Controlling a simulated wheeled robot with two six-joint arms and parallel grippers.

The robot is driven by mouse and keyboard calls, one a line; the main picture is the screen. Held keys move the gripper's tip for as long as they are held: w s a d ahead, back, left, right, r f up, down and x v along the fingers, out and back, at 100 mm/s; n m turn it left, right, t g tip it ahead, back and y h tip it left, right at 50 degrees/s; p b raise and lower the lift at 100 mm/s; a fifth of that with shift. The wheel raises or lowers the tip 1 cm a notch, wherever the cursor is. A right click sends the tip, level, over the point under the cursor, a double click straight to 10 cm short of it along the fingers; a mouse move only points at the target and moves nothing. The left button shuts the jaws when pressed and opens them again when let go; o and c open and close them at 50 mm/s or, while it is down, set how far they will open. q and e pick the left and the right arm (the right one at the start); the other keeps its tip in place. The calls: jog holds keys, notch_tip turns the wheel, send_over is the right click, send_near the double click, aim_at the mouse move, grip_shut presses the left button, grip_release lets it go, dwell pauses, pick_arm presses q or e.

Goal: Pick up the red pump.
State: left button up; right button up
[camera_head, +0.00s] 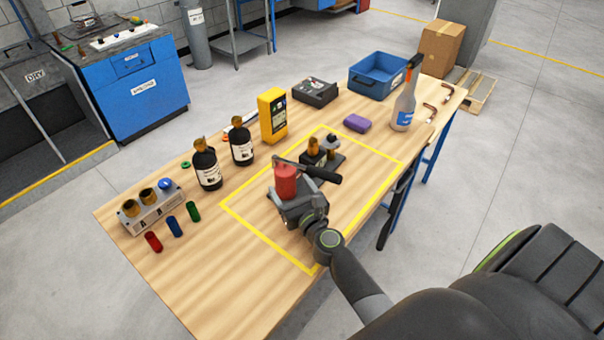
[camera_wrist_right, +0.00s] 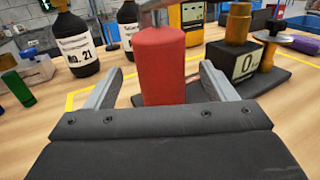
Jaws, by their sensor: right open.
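The red pump (camera_head: 285,180) stands inside the yellow-taped rectangle on the wooden table. In the right wrist view its red cylinder (camera_wrist_right: 160,62) is upright, with a grey metal bar at its top edge. In the head view a bar with a black grip crosses at the pump's top. My right gripper (camera_head: 292,197) is low at the pump; it is open, with one finger on each side of the cylinder (camera_wrist_right: 160,88). Gaps show between cylinder and fingers. The cylinder's lower end is hidden behind the gripper body. My left gripper is not in view.
Just behind the pump stands a dark-based device (camera_head: 328,160) with brass parts.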

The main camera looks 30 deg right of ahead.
aim_at(284, 175)
jog(key=w, duration=0.4)
jog(key=shift+w+d, duration=0.2)
jog(key=shift+w, duration=0.1)
jog(key=shift+r, duration=0.1)
grip_shut()
jog(key=shift+w+r, duration=0.15)
jog(key=shift+r, duration=0.1)
